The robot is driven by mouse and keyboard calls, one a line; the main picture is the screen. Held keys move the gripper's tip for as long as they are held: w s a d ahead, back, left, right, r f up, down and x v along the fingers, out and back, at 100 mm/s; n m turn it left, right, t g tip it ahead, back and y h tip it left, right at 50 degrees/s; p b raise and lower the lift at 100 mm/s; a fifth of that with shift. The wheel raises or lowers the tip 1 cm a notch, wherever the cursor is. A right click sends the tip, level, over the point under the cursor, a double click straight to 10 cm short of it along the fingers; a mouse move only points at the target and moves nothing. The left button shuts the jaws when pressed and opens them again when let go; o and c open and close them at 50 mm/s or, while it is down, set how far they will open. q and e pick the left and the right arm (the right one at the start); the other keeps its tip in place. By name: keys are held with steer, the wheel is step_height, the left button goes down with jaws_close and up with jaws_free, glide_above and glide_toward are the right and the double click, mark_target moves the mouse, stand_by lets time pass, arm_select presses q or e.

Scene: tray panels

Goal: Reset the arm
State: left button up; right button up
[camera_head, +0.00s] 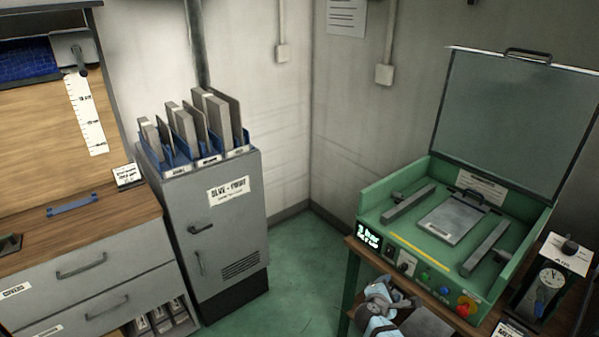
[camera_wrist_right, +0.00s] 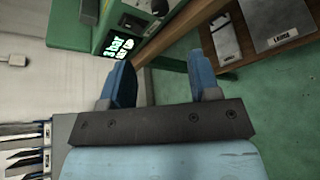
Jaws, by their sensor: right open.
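My right arm and gripper (camera_head: 380,300) show at the bottom of the head view, in front of the left end of the bench and below the green machine. In the right wrist view, the right gripper's two blue fingers (camera_wrist_right: 161,72) stand wide apart with nothing between them. The fingers point toward the bench and machine front, and I see no contact. My left gripper is in neither view.
The green machine (camera_head: 375,213) has its lid raised and a flat plate (camera_head: 453,218) inside. A gauge unit (camera_head: 549,283) stands to its right. A grey cabinet (camera_head: 225,230) holds upright panels. A wooden-topped drawer unit (camera_head: 110,225) is at left. Green floor (camera_head: 305,265) between is clear.

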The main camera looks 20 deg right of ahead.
steer(key=s+a+f+m+y, duration=0.3)
steer(key=s+a+y, duration=0.15)
steer(key=s, duration=0.25)
steer(key=s+a+f+m+y, duration=0.2)
steer(key=s+a+y, duration=0.1)
steer(key=s+a, duration=0.35)
steer(key=s+a+r+m+t+y, duration=0.1)
steer(key=s+a+r+m+y, duration=0.2)
steer(key=s, duration=0.4)
steer(key=s+a+r+m+t+y+p, duration=0.1)
steer(key=s+a+r+m+y, duration=0.2)
steer(key=s+a, duration=0.4)
steer(key=shift+s+a+r+m+y, duration=0.2)
steer(key=shift+a+r+m+y, duration=0.25)
steer(key=shift+m, duration=0.75)
